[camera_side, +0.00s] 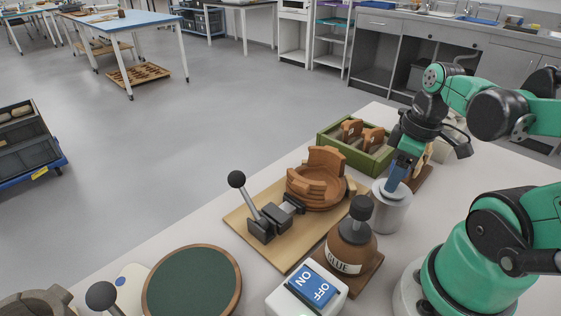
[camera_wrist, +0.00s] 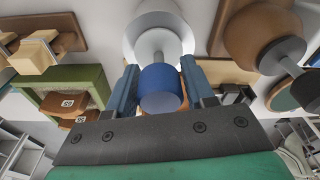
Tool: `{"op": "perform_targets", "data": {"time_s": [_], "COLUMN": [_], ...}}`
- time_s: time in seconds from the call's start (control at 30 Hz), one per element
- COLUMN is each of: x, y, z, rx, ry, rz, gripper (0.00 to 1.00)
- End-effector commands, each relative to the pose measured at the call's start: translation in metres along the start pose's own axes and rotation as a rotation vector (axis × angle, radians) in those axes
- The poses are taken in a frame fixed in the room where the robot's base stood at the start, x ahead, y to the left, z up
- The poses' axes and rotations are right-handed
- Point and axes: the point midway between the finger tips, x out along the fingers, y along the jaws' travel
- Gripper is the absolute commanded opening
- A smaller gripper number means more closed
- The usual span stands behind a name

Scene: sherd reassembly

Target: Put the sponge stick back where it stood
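The sponge stick shows in the wrist view as a blue cylindrical end (camera_wrist: 161,90) on a pale stem. My gripper (camera_side: 393,188) has its two blue fingers close against both sides of that blue end, and it appears shut on it. The stem points to the round grey pot (camera_side: 391,213), which also shows in the wrist view (camera_wrist: 131,40). In the side view my fingers are right at the top of this pot. The stick's lower end is hidden, so I cannot tell how deep it sits or whether it touches the bottom.
A brown glue bottle (camera_side: 347,248) stands just front-left of the pot. A green crate (camera_side: 374,168) with tagged sherds is behind it. A wooden board (camera_side: 243,222) carries a lever clamp (camera_side: 268,223) and a partly built bowl (camera_side: 318,190).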

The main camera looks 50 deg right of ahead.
Motion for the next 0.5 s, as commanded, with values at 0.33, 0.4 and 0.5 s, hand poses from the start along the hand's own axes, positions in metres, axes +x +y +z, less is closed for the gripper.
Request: {"op": "perform_targets", "data": {"time_s": [0.33, 0.4, 0.5], "x": [0.0, -0.0008, -0.005], "y": [0.0, 0.0001, 0.0003], "z": [0.0, 0.0, -0.0001], "rx": [0.0, 0.0, 0.0], "ry": [0.0, 0.0, 0.0], "rz": [0.0, 0.0, 0.0], "gripper": [0.76, 0.76, 0.76]}}
